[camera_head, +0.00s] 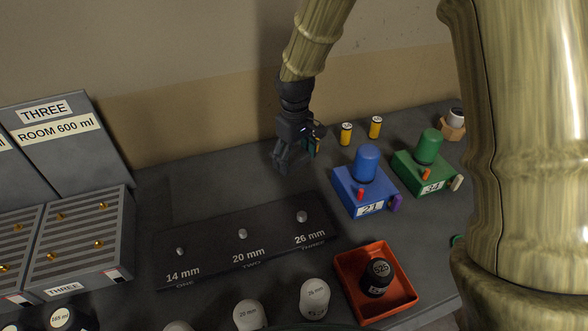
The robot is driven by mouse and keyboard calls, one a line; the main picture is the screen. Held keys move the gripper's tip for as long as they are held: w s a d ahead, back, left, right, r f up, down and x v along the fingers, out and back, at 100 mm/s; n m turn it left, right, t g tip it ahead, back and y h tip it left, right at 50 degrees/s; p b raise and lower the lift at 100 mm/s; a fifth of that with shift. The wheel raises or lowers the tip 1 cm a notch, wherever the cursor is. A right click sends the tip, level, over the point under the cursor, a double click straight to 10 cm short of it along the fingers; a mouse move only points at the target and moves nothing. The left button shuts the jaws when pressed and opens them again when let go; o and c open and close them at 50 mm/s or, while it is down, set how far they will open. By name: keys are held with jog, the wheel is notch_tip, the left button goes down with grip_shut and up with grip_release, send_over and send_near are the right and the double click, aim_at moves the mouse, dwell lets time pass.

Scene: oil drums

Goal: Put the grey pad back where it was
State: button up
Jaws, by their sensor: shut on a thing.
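My gripper (286,160) hangs above the grey table, behind the peg board and left of the blue box. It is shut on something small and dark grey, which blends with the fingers. I take it for the grey pad, but its outline is mostly hidden. The dark peg board (215,259) has three short metal pegs labelled 14 mm, 20 mm and 26 mm. No other grey pad stands out in view.
A blue box (347,189) marked 21 and a green box (408,173) marked 34 stand to the right. Two yellow cylinders (346,134) stand behind them. A red tray (352,297) holds a black drum. A slotted grey rack (100,228) is at left. Table left of my gripper is clear.

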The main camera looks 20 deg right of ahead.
aim_at(295, 180)
jog(key=shift+w+f, duration=0.2)
jog(key=shift+f, duration=0.65)
jog(key=shift+s+f, duration=0.2)
jog(key=shift+s, duration=0.05)
jog(key=shift+f+p, duration=0.6)
jog(key=shift+f, duration=1.3)
jog(key=shift+f, duration=0.15)
jog(key=o, duration=1)
jog(key=shift+c, duration=0.2)
jog(key=shift+r+b, duration=1.45)
jog(key=shift+r, duration=4.7)
